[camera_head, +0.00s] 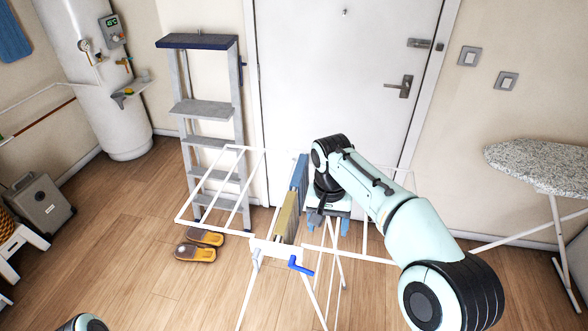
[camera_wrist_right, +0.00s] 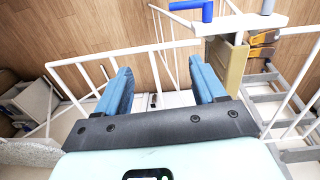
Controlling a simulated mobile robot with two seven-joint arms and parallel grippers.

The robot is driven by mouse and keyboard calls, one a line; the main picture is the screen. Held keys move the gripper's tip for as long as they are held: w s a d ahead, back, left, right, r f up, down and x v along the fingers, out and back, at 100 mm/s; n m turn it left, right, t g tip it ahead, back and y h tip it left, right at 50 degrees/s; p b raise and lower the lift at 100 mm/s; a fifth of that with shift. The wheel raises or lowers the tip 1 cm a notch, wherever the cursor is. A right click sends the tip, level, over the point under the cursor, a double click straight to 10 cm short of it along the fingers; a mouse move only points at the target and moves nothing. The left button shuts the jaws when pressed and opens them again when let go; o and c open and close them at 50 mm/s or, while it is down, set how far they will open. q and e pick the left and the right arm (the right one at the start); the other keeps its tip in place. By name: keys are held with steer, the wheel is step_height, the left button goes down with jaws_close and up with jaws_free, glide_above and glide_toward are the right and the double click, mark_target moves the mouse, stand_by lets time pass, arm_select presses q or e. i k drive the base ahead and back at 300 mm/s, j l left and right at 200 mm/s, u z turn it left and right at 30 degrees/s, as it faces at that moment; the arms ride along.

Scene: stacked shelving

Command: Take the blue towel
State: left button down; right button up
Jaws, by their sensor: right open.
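A blue towel (camera_head: 299,182) hangs over the white drying rack (camera_head: 222,148), behind a yellow towel (camera_head: 287,218), in the head view. My right gripper (camera_head: 328,222) is just right of the towels, pointing down over the rack. The yellow towel (camera_wrist_right: 229,72) shows right of the fingers there; I cannot make out the blue towel, which may be behind the right finger. My left gripper is not in view.
Another blue cloth (camera_head: 12,34) hangs on the wall at the far left. A stepladder (camera_head: 205,110) and slippers (camera_head: 197,252) stand left of the rack. A closed door (camera_head: 345,80) is behind it. An ironing board (camera_head: 540,160) is at the right.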

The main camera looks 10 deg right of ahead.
mark_target(300, 179)
steer(key=i, duration=1.1)
